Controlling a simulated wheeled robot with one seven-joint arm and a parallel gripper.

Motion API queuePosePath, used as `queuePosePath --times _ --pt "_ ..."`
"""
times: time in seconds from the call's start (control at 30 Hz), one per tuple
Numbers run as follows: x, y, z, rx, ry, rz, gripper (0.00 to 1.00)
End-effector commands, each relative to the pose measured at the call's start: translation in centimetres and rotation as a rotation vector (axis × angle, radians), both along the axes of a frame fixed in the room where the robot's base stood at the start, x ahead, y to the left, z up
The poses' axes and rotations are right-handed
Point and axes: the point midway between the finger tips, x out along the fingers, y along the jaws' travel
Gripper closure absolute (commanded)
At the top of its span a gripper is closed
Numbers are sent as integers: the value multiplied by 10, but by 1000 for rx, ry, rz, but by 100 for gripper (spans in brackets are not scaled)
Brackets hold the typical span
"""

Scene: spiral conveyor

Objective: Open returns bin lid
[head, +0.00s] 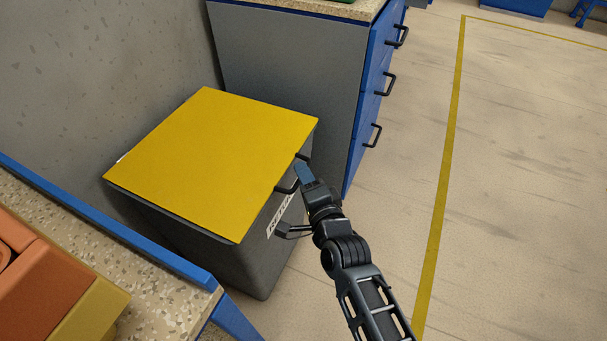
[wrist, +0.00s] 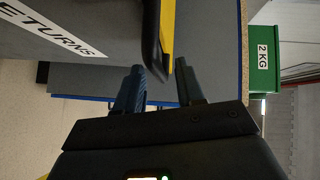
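The returns bin (head: 262,255) is a dark grey box with a flat yellow lid (head: 210,160), which lies shut on it. A dark bar handle (head: 288,187) sticks out from the lid's right edge. My gripper (head: 303,168) is at this handle, near its far end. In the wrist view my gripper (wrist: 160,70) is open, with a finger on each side of the dark handle (wrist: 151,45). The handle's end shows between the fingertips, with gaps visible on both sides. I cannot tell how deep it sits. The white RETURNS label (wrist: 45,30) is on the bin's front.
A grey cabinet with blue drawers (head: 372,105) stands close behind the bin. A speckled counter (head: 165,290) with orange and yellow boxes (head: 50,285) is at the lower left. A grey wall is behind. Open floor (head: 510,190) with a yellow line lies to the right.

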Motion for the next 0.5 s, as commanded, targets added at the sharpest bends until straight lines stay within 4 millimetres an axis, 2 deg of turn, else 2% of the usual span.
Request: queuePosePath --times 0.2,0.5 --pt "14 6 -3 0 0 0 62" --pt "15 6 -2 0 0 -1 64"
